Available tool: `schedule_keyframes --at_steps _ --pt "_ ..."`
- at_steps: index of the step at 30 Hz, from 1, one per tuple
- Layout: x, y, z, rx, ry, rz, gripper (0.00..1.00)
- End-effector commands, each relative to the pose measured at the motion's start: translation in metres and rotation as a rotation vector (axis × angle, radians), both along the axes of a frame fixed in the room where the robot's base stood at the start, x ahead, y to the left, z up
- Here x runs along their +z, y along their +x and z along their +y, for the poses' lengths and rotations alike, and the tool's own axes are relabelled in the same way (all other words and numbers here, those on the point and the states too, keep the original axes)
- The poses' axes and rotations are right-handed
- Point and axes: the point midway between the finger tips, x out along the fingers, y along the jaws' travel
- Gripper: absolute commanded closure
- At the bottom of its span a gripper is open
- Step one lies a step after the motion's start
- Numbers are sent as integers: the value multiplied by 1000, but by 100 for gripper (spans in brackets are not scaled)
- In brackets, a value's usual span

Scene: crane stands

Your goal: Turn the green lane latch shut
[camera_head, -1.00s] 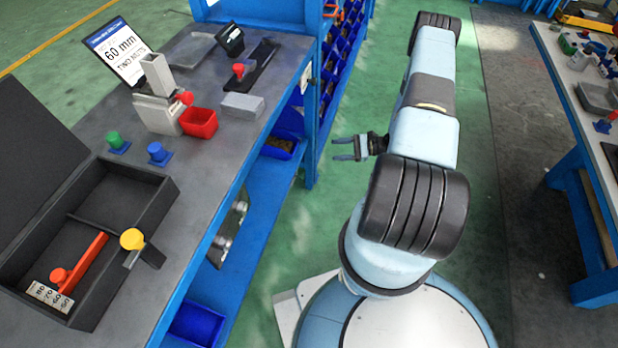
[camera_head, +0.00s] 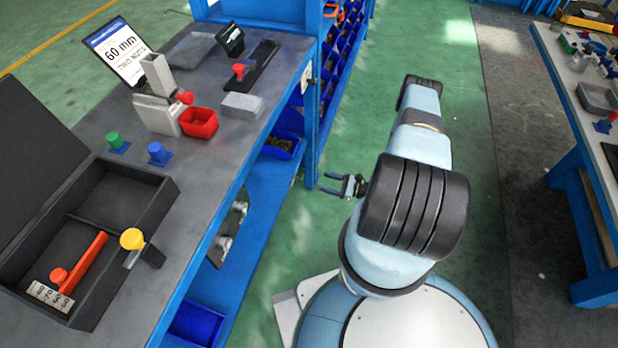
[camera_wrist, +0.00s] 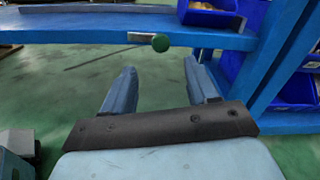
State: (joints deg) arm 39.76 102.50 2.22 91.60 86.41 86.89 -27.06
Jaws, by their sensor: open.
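A green round knob (camera_wrist: 160,42) with a short grey metal bar (camera_wrist: 141,37) beside it sits at the blue shelf's edge in the wrist view. It appears to be the green latch; I cannot make it out in the head view. My gripper (camera_head: 328,184) is open and empty, over the floor to the right of the bench. In the wrist view, my gripper's two fingers (camera_wrist: 160,70) are spread, with the knob ahead of them, apart and roughly centred between them.
A blue shelf beam (camera_wrist: 80,30) and an upright post (camera_wrist: 275,70) stand ahead. On the bench are a green-knobbed piece (camera_head: 117,141), a blue-knobbed piece (camera_head: 159,153), a red bin (camera_head: 198,122) and an open black case (camera_head: 160,205). Green floor (camera_head: 290,235) lies free between bench and base.

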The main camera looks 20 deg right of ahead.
Motion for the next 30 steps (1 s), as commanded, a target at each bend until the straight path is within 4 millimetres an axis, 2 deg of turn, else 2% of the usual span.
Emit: schedule_keyframes --at_steps 6,15,21,30 --pt "0 23 33 3 0 0 42" --pt "0 48 66 2 0 0 42" --pt "0 54 74 0 -1 1 42" --pt "0 54 74 0 -1 1 43"
